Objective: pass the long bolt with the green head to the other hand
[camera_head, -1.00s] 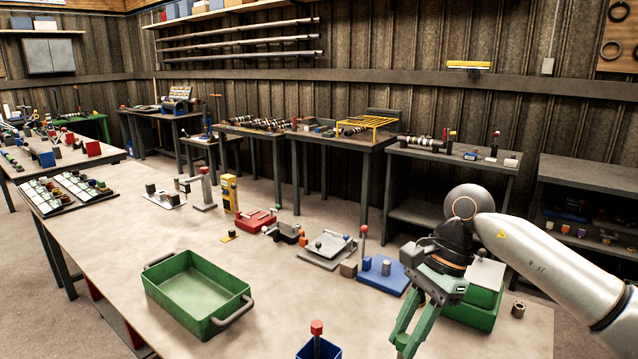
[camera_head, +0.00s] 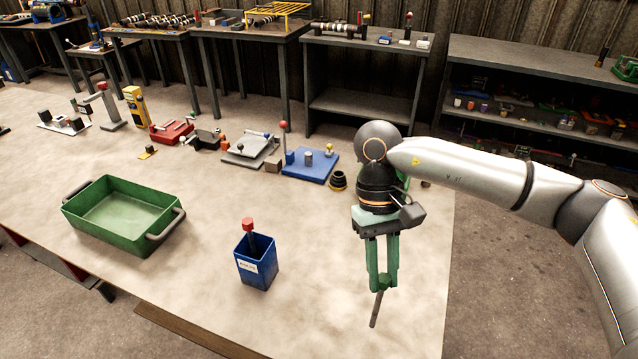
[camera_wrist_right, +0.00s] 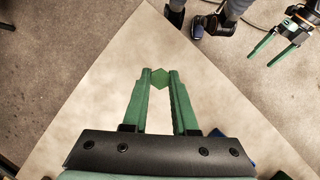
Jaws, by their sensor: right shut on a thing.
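The long bolt with the green head shows as a thin grey shaft (camera_head: 376,309) hanging slightly tilted below my right gripper (camera_head: 382,286) in the head view. In the right wrist view its green hexagonal head (camera_wrist_right: 159,79) sits between the fingertips. My right gripper is shut on it, fingers pointing down, above the right front part of the table. My left gripper (camera_wrist_right: 260,60) shows only in the right wrist view, at the upper right; its green fingers are apart and empty, away from the bolt.
A blue box (camera_head: 257,272) holding a red-headed bolt (camera_head: 249,232) stands left of my right gripper. A green tray (camera_head: 115,240) is farther left. Several fixtures, including a blue block (camera_head: 308,172), stand behind on the table (camera_head: 210,190). The tabletop around the blue box is clear.

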